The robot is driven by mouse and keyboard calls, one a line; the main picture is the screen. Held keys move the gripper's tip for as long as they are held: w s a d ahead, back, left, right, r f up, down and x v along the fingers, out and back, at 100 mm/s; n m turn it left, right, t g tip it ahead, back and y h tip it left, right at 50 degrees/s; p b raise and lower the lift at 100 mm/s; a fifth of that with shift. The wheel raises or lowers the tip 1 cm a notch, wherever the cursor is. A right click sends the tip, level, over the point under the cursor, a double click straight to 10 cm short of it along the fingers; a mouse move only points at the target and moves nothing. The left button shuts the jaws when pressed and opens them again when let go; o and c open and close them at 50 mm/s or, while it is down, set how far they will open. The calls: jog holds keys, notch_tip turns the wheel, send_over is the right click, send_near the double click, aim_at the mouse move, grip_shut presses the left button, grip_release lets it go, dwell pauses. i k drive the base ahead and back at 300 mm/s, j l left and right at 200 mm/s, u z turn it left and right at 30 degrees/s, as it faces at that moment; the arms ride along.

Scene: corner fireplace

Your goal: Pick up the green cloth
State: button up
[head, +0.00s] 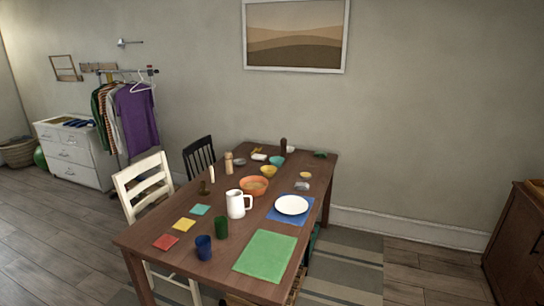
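A flat green rectangle of cloth or mat (265,257) lies on the near right part of the wooden table (150,238), close to its edge. Nothing lies on it. A small dark green item (321,154) lies at the far right corner of the table; it is too small to tell whether it is cloth. My gripper is not in view.
Near the green rectangle stand a green cup (221,228), a blue cup (204,248) and a white pitcher (236,204). A white plate (291,205) sits on a blue mat behind it. Chairs (146,184) line the left side.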

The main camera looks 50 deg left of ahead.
aim_at(317, 154)
jog(key=u, duration=1.4)
jog(key=i+z, duration=0.2)
jog(key=i, duration=2.8)
jog(key=i+l, duration=0.1)
jog(key=i, duration=0.35)
jog(key=i+u, duration=0.15)
jog(key=i, duration=0.35)
jog(key=i+l, duration=0.2)
jog(key=i, duration=0.25)
jog(key=i+l+u, duration=0.15)
jog(key=i, duration=0.35)
jog(key=i+l+u, duration=0.25)
jog(key=i+u, duration=0.25)
jog(key=i+l+u, duration=0.45)
jog(key=i, duration=0.05)
